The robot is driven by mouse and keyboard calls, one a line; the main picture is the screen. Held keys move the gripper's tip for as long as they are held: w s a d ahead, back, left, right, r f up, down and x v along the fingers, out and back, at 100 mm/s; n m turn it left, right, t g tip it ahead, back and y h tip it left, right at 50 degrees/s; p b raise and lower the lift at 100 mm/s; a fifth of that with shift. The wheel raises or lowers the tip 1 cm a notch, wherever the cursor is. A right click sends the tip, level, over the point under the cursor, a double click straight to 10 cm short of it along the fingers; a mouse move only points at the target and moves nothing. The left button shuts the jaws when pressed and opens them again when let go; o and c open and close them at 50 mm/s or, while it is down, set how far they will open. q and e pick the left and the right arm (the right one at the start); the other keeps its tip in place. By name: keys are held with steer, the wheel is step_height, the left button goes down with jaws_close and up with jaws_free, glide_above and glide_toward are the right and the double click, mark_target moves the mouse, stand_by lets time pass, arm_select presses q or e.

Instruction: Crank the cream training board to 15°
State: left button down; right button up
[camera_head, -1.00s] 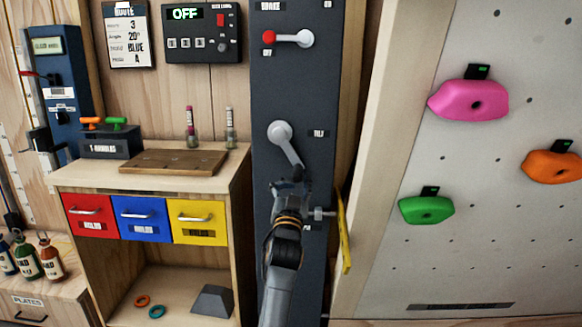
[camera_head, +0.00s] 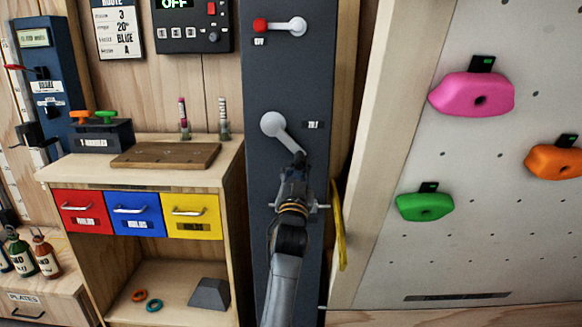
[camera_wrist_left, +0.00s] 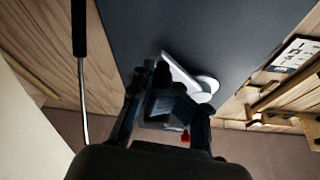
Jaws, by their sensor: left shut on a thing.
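The tilt crank is a white hub (camera_head: 272,124) with an arm (camera_head: 286,139) on the dark grey panel (camera_head: 288,80), beside a small label. The crank arm points down and right. My left gripper (camera_head: 299,166) is shut at the crank's outer end, and its fingers hide the handle. In the left wrist view the white crank arm (camera_wrist_left: 178,72) runs from the hub (camera_wrist_left: 208,84) to between the fingers. The cream training board (camera_head: 470,235) stands at the right with pink, orange and green holds. My right gripper is not in view.
A brake lever with a red knob (camera_head: 260,25) sits above the crank. A yellow strip (camera_head: 338,228) hangs beside the panel's right edge, close to my left arm. A route card (camera_head: 118,28) hangs at the upper left, above a cabinet with coloured drawers (camera_head: 137,214).

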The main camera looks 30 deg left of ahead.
arm_select(q)
steer(key=shift+s+a+r+y, duration=0.35)
steer(key=shift+a+r, duration=0.1)
steer(key=shift+a, duration=0.1)
steer(key=shift+s+r, duration=0.1)
steer(key=shift+r, duration=0.05)
steer(key=shift+a, duration=0.1)
stand_by(0.6)
steer(key=c, duration=1.6)
jaws_free()
steer(key=shift+c, duration=0.2)
steer(key=o, duration=0.6)
steer(key=shift+s+a, duration=0.25)
steer(key=shift+a, duration=0.1)
steer(key=shift+d+f, duration=0.1)
steer(key=shift+f, duration=0.1)
